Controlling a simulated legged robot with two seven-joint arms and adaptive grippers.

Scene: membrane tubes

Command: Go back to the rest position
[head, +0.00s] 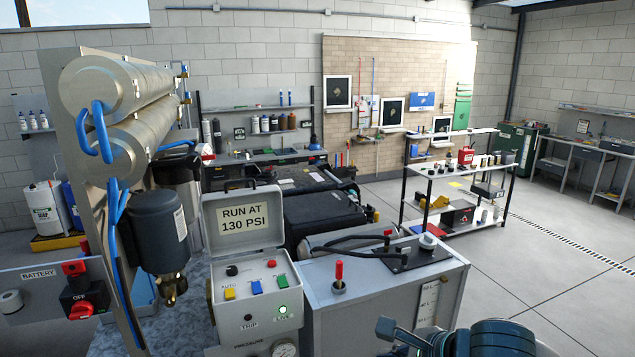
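Part of my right arm, with what looks like its gripper (400,335), shows dark teal at the bottom edge, right of centre. It is cut off by the frame, and I cannot tell whether its fingers are open or shut. It appears apart from the grey cabinet (375,305) beside it. My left gripper is not in view. Two large metal membrane tubes (120,85) with blue hoses lie on an upright panel at the left. A control box (255,290) stands open, its lid reading "RUN AT 130 PSI", with a green light lit.
A battery switch (82,290) marked OFF is at the lower left. A red-handled lever (339,275) stands on the grey cabinet. A shelf cart (460,185) stands further back. Open floor (560,270) lies to the right.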

